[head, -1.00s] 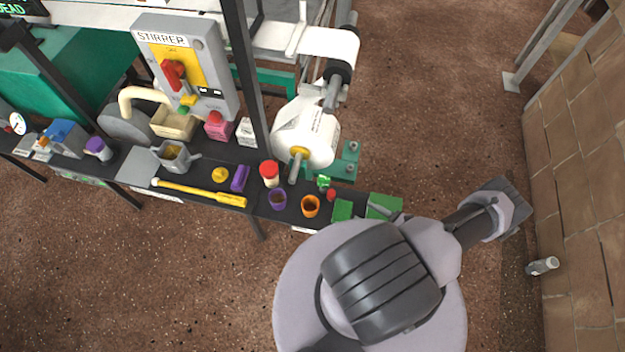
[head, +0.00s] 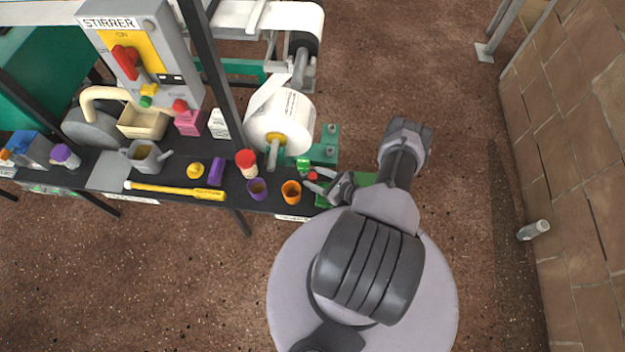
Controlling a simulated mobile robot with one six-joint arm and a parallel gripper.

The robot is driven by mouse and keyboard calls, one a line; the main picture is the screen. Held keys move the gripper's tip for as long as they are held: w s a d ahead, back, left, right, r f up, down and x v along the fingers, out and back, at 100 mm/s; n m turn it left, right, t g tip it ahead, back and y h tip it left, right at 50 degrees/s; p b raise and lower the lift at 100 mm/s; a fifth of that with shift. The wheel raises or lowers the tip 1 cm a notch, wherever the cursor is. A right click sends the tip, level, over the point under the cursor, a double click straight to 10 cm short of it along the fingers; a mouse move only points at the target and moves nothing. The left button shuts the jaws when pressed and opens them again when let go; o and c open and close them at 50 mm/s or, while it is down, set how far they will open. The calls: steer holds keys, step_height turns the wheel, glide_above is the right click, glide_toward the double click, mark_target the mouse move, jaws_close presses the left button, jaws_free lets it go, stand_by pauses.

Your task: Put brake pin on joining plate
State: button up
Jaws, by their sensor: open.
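A small red piece (head: 312,177), which looks like the brake pin, stands near the right end of the dark bench. My gripper (head: 310,183) is open at this red piece, with its fingers close around or beside it; I cannot tell whether they touch. A flat green plate, which may be the joining plate (head: 361,179), lies at the bench's right end, partly hidden under my gripper and wrist. A small bright green piece (head: 303,164) sits just behind the red one.
An orange cup (head: 291,192), a purple cup (head: 257,189) and a red-capped bottle (head: 246,163) stand left of my gripper.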

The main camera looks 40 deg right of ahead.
jaws_close()
steer(key=shift+r, duration=0.1)
